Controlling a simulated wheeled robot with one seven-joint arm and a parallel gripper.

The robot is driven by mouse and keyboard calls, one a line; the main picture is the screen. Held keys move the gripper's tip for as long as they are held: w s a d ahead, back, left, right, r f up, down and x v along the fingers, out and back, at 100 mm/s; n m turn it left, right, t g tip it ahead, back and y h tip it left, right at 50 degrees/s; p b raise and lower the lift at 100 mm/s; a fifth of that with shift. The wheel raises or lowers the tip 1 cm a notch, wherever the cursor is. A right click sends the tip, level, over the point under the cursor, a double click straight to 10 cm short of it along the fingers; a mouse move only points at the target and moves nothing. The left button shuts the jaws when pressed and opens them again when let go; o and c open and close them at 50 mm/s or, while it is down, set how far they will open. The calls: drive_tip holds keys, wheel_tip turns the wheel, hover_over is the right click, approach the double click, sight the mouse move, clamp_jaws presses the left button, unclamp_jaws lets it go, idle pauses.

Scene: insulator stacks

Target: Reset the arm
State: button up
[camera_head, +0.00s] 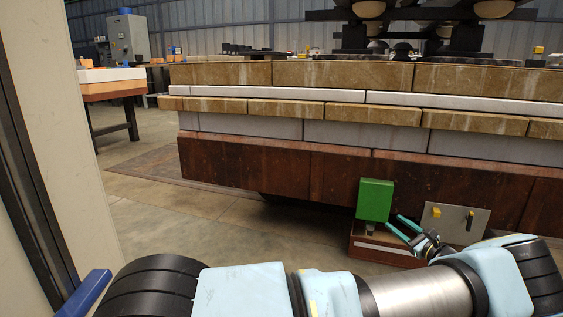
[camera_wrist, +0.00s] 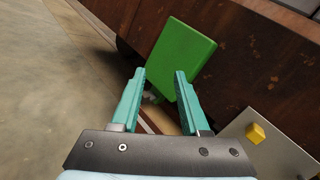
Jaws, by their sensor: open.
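My gripper (camera_head: 403,227) is open, with its two teal fingers apart, at the lower right of the head view. In the wrist view the fingers of my gripper (camera_wrist: 161,88) point toward a green block-like panel (camera_wrist: 181,57), with nothing seen held between them. The green panel (camera_head: 375,200) stands upright on a small grey post above a reddish-brown base box (camera_head: 385,250) in the head view. I cannot tell whether a fingertip touches the panel. My arm lies across the bottom of the head view, stretched to the right.
A long layered bench (camera_head: 250,160) with rusty lower panels fills the middle behind the green panel. A grey plate (camera_head: 455,222) with yellow and dark knobs is beside my gripper. A table (camera_head: 112,90) stands at the far left. Open floor (camera_head: 160,230) lies left of the bench.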

drive_tip(key=w+a+r+n+g+y+p, duration=0.1)
drive_tip(key=w+a+r+n+g+y, duration=0.2)
drive_tip(key=a, duration=0.6)
drive_tip(key=w+a+r+n+g+y+p, duration=0.15)
drive_tip(key=a+n+g, duration=0.3)
drive_tip(key=a, duration=0.55)
drive_tip(key=s+a+r+n+g+h+p, duration=0.3)
drive_tip(key=s+a+r+n+g, duration=0.15)
drive_tip(key=a, duration=0.55)
drive_tip(key=s+a+r+n+g+h+p, duration=0.35)
drive_tip(key=s+a+r+n, duration=0.25)
drive_tip(key=a, duration=0.4)
drive_tip(key=s+a+r+n+h+p, duration=0.2)
drive_tip(key=s+a+r+n, duration=0.15)
drive_tip(key=s+r, duration=0.35)
drive_tip(key=s+a+r+n+h+p, duration=0.2)
drive_tip(key=s+a+r+n+p, duration=0.1)
drive_tip(key=s+r+n, duration=0.4)
wheel_tip(320, 180, up, 37)
drive_tip(key=m+p, duration=0.2)
drive_tip(key=p, duration=3.5)
drive_tip(key=shift+s, duration=0.2)
drive_tip(key=shift+f, duration=0.15)
